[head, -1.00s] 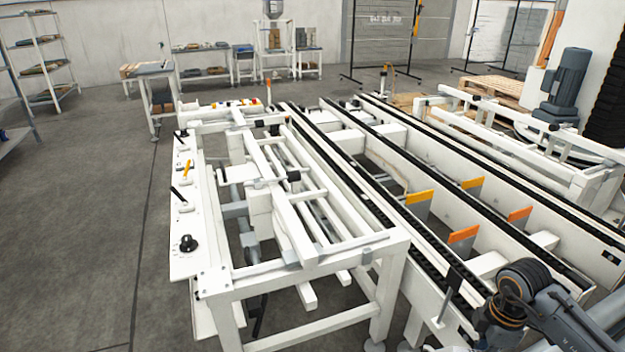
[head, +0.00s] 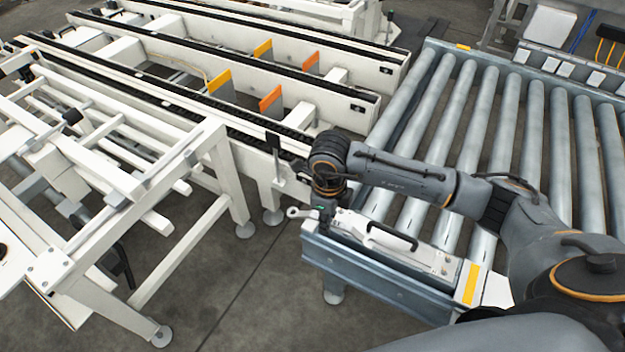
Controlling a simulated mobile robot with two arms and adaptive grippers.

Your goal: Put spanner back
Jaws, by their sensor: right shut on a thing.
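The spanner (head: 298,212) is a small light-grey tool. Its ring end sticks out to the left of my right gripper (head: 324,208), and the rest is hidden by the gripper. The right gripper is shut on it at the near left corner of the roller conveyor, beside a white panel (head: 420,258) with a black handle (head: 392,236). I cannot tell whether the spanner touches the panel. My left gripper is not in view.
The roller conveyor (head: 412,212) fills the right side. White chain conveyor rails (head: 330,95) with orange-tipped plates (head: 270,98) run across the back. A white frame (head: 215,205) stands at the left. Bare floor (head: 255,290) lies between the frame and the roller conveyor.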

